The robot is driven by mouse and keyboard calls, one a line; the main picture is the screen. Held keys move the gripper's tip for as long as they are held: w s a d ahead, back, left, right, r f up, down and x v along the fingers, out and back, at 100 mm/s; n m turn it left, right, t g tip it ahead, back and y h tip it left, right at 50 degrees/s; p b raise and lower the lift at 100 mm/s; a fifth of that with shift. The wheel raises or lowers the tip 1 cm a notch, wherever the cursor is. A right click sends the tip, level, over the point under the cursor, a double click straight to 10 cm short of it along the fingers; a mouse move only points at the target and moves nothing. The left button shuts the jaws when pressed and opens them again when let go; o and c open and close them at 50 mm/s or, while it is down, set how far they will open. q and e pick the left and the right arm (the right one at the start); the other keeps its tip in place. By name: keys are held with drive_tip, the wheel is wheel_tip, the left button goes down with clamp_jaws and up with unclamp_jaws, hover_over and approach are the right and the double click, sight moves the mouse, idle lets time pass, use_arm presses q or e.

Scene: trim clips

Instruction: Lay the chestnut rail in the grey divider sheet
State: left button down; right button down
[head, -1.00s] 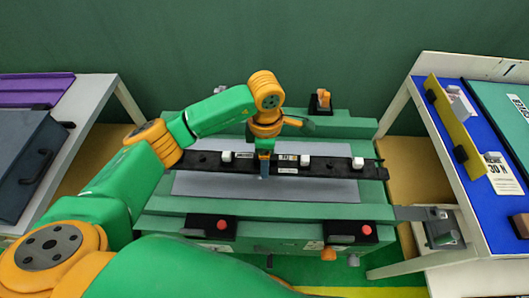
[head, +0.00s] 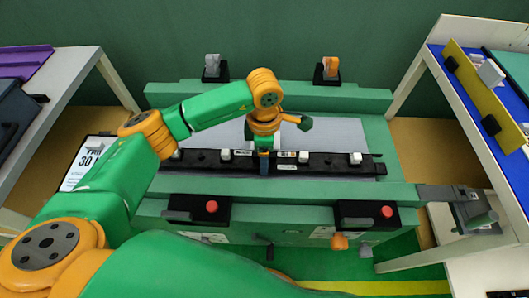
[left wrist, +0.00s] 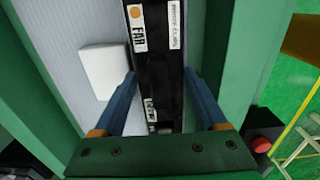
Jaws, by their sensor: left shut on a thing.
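A long, nearly black rail (head: 330,166) lies crosswise over the green bench, along the front side of the grey sheet (head: 335,132). White blocks (head: 303,156) sit along its back edge. My left gripper (head: 264,165) comes down on the middle of the rail and is shut on it. In the left wrist view the blue fingers (left wrist: 162,78) stand on either side of the rail (left wrist: 158,60), which carries a "FAR" label. A white block (left wrist: 103,70) shows beside it over the grey sheet (left wrist: 75,25). I cannot tell whether the rail touches the sheet. My right gripper is not in view.
Two holders, one grey (head: 212,68) and one orange (head: 329,70), stand at the bench's back. Red buttons (head: 211,207) on black boxes line its front. A blue-topped table (head: 470,105) stands right. A light table (head: 72,75) with dark and purple items stands left.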

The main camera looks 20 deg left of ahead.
use_arm(q)
drive_tip(key=shift+s+f, duration=0.1)
drive_tip(key=shift+f, duration=0.4)
drive_tip(key=shift+s, duration=0.2)
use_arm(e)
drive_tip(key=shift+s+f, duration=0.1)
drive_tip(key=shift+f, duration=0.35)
use_arm(q)
drive_tip(key=shift+c, duration=0.3)
unclamp_jaws()
drive_tip(key=shift+s, duration=0.1)
drive_tip(key=shift+o, duration=0.3)
drive_tip(key=shift+s+r, duration=0.1)
wheel_tip(320, 180, up, 7)
drive_tip(key=shift+d, duration=0.1)
drive_tip(key=shift+r, duration=0.3)
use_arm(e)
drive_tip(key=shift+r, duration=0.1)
